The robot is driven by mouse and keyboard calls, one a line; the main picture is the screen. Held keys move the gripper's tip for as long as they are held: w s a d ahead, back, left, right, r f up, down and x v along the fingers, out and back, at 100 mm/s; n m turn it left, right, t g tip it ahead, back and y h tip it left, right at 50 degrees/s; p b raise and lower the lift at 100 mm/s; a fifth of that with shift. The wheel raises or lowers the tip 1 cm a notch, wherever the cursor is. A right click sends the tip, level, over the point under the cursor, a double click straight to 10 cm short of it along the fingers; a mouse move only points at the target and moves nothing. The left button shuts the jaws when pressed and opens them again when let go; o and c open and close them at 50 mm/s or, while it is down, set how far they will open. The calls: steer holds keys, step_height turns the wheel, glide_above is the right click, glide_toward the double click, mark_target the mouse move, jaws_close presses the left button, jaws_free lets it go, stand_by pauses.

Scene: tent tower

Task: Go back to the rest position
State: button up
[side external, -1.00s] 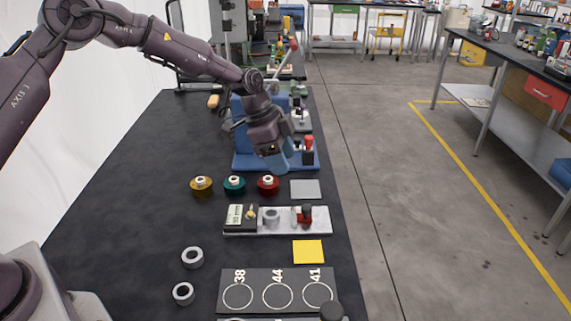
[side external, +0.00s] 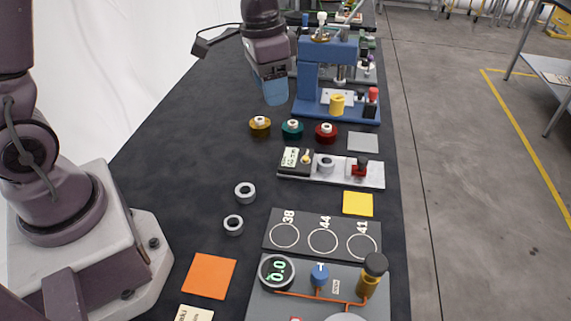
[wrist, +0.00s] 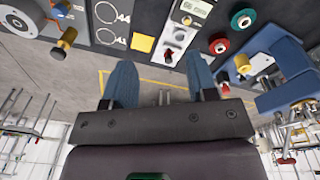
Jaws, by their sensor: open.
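My gripper (side external: 275,92) hangs above the dark bench at the back, to the left of the blue press in the side view. In the wrist view its two blue fingers (wrist: 162,85) stand wide apart with nothing between them. The gripper touches nothing that I can make out. No mark for a rest position shows.
A blue press (side external: 330,75) holding a yellow cylinder (side external: 337,104) stands to the right. Gold (side external: 260,126), teal (side external: 292,129) and red (side external: 326,133) spools sit in front. Two grey rings (side external: 245,193) lie nearer. The bench's left half (side external: 180,130) is clear.

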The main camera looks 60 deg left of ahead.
steer(key=s+r+n+t, duration=0.1)
steer(key=s+r+t, duration=0.1)
steer(key=s+r, duration=0.3)
steer(key=s+r+n+t, duration=0.2)
steer(key=s+r, duration=0.3)
steer(key=s, duration=0.7)
steer(key=shift+a+r+t+y, duration=0.3)
steer(key=shift+r+t+y, duration=0.1)
